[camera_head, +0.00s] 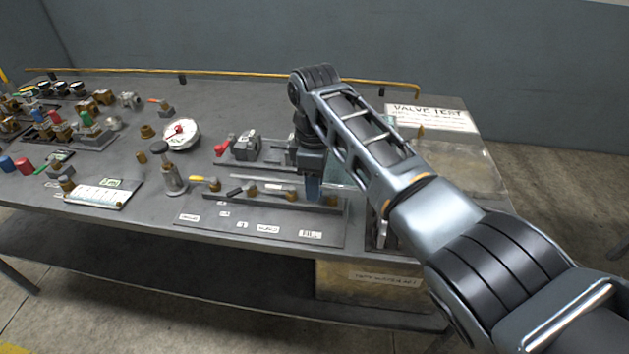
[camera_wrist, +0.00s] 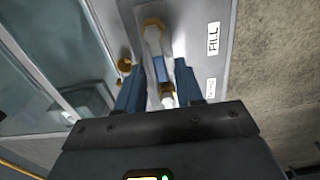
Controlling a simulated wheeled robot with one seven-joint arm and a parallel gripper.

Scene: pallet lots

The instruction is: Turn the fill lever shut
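The fill valve is on the manifold rail (camera_head: 270,196) at the bench front, by the FILL label (camera_head: 310,235); that label also shows in the wrist view (camera_wrist: 213,38). My gripper (camera_head: 312,188) is lowered at the right end of the rail and hides much of the valve in the head view. In the wrist view my gripper (camera_wrist: 162,80) has its two blue fingers apart, on either side of a narrow blue piece (camera_wrist: 159,69) that looks like the fill lever handle. Gaps seem to show beside it; contact is unclear. A brass fitting (camera_wrist: 152,24) lies beyond the fingertips.
Along the rail to the left are a yellow lever (camera_head: 205,183) and a black lever (camera_head: 236,191). A round gauge (camera_head: 181,134) and a red-handled valve (camera_head: 222,145) stand behind. A VALVE TEST sign (camera_head: 430,117) lies at the back right. Clutter fills the bench's left side.

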